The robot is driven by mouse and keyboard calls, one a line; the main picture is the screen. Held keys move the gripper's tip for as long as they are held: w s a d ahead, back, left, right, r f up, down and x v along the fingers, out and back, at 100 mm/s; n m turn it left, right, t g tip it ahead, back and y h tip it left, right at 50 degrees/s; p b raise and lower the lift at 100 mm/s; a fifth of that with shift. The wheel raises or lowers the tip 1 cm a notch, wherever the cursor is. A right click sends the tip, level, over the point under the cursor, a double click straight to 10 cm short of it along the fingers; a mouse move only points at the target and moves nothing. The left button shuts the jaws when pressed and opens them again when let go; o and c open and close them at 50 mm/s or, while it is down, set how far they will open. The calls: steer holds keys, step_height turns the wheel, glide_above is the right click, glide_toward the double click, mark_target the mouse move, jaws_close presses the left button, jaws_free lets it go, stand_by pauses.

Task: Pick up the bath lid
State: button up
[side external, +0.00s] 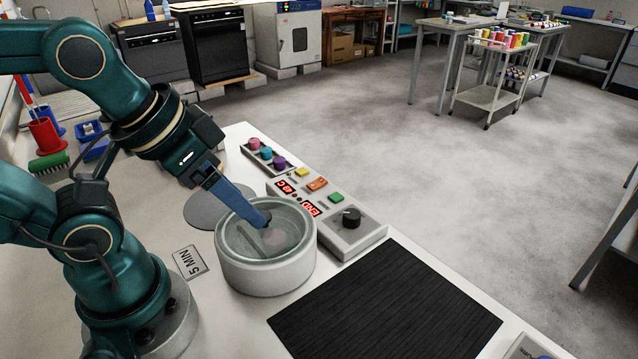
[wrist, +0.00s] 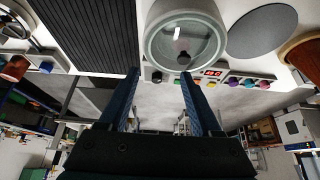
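The bath (side external: 266,277) is a round white vessel on the bench; in the wrist view it shows at the top (wrist: 153,22). A clear, glassy round lid (side external: 242,238) appears to cover its top; it also shows in the wrist view (wrist: 196,35), with a small dark spot near its middle that may be a knob. My gripper (side external: 267,218) reaches down from the upper left, its fingertips over the lid in the side view. In the wrist view my gripper (wrist: 160,74) has its two blue fingers apart with nothing held between them. Contact with the lid cannot be told.
A control box (side external: 345,238) with a dial, displays and buttons stands close behind the bath. A grey flat disc (side external: 203,207) lies to its left.

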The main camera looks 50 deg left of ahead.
mark_target(261, 209)
steer(key=w+a+g, duration=0.1)
steer(key=w+a+f+n+g, duration=0.1)
steer(key=w, duration=0.1)
steer(key=w+a+g, duration=0.1)
steer(key=shift+w+a+f+n+g, duration=0.25)
steer(key=shift+a+f+n+g, duration=0.05)
steer(key=shift+a+n, duration=0.1)
steer(key=shift+w+a+f, duration=0.1)
steer(key=shift+a+f, duration=0.05)
steer(key=shift+f, duration=0.15)
steer(key=shift+a+f+g, duration=0.15)
steer(key=shift+f+g, duration=0.15)
steer(key=shift+f, duration=0.25)
steer(key=shift+w+f, duration=0.15)
steer(key=shift+f, duration=0.95)
steer(key=shift+w+f, duration=0.1)
steer(key=shift+f, duration=1)
steer(key=shift+c, duration=0.3)
jaws_close()
